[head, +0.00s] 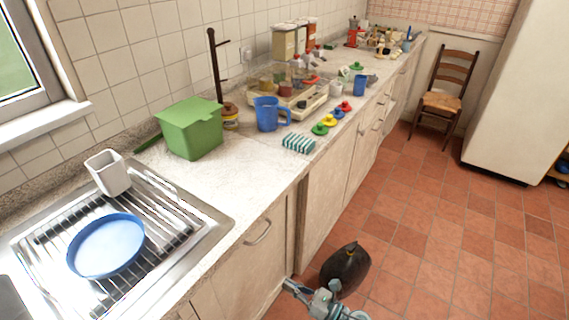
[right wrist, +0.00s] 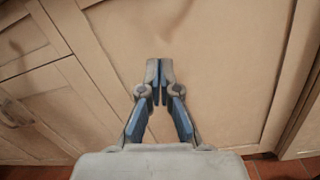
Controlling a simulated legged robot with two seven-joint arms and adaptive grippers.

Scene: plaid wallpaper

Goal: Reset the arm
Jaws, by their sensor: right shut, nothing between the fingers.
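My right gripper (head: 291,286) is low at the bottom of the head view, in front of the cabinet doors (head: 255,262) and below the counter edge. In the right wrist view the gripper (right wrist: 159,72) has its fingertips together with nothing between them, facing a beige cabinet door (right wrist: 220,60). I cannot tell whether the fingertips touch the door. My left gripper is not in view.
The counter (head: 225,185) holds a green box (head: 190,128), blue jug (head: 268,113) and striped block (head: 298,143). A blue plate (head: 106,246) and white cup (head: 108,172) sit on the drainer. A dark bag-like object (head: 345,270) is on the floor; tiles to the right are clear.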

